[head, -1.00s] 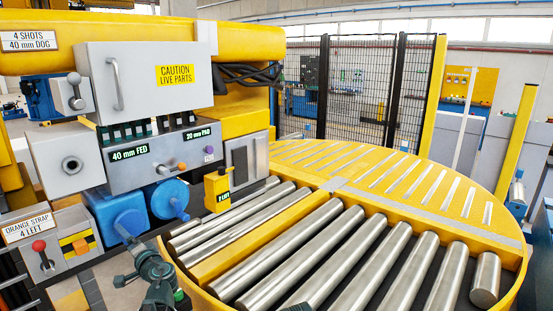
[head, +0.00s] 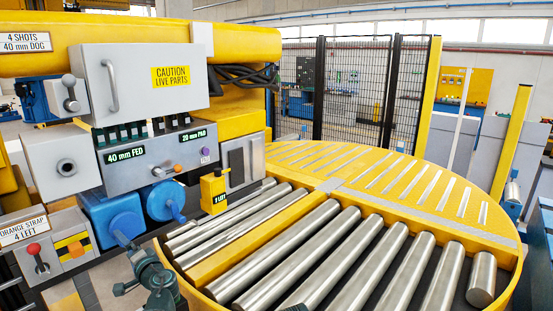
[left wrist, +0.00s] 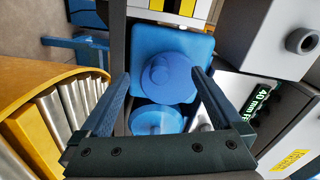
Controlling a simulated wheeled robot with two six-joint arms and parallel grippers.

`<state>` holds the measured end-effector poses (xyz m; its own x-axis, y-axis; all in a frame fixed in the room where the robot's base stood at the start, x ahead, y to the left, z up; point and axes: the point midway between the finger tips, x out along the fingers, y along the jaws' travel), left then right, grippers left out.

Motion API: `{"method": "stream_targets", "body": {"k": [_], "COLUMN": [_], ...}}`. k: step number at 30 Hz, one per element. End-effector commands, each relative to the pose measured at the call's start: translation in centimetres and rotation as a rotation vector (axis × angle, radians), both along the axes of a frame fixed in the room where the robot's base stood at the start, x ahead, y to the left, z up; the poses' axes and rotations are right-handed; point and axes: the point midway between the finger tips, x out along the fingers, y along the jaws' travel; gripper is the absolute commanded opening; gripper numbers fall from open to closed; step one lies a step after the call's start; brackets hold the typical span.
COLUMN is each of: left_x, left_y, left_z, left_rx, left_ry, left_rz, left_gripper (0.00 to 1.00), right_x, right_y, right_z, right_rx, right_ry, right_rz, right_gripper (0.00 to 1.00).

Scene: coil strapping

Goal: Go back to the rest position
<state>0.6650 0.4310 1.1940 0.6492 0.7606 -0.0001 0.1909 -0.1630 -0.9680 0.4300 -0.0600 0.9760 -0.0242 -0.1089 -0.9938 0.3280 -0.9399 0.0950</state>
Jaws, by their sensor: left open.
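My left gripper (left wrist: 160,76) is open and empty in the left wrist view. Its two dark fingers stand apart, in front of a blue housing with round blue knobs (left wrist: 168,78). I cannot tell from that view whether they touch it. In the head view my left arm's dark wrist shows at the bottom, in front of the machine's blue knobs (head: 122,226) and left of the roller turntable (head: 240,262). The fingertips are hard to make out there.
The strapping machine's grey control panel (head: 150,165) stands close on the left, with a lever box (head: 54,250) below. A small yellow box (head: 213,190) stands at the turntable's edge. A black mesh fence (head: 352,85) is behind. The space above the rollers is clear.

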Motion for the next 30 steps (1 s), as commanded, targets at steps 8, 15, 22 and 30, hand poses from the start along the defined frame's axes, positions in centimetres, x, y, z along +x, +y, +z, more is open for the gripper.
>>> {"method": "stream_targets", "body": {"k": [8, 15, 22, 30], "left_x": [1.5, 1.2, 1.2, 1.3], "left_y": [2.2, 2.4, 2.4, 2.3], "left_z": [0.7, 1.5, 2.3, 3.2], "left_rx": [0.09, 0.249, 0.399, 0.575], "left_ry": [0.106, 0.291, 0.467, 0.673], "left_rz": [0.0, 0.0, 0.0, 0.0], "left_gripper": [1.0, 1.0, 1.0, 1.0], "right_x": [0.0, 0.0, 0.0, 0.0], "right_y": [0.0, 0.0, 0.0, 0.0], "right_z": [0.7, 1.5, 2.3, 3.2], "right_rx": [0.0, 0.0, 0.0, 0.0], "right_ry": [0.0, 0.0, 0.0, 0.0], "right_rz": [0.0, 0.0, 0.0, 0.0], "right_gripper": [0.69, 0.69, 0.69, 0.69]}}
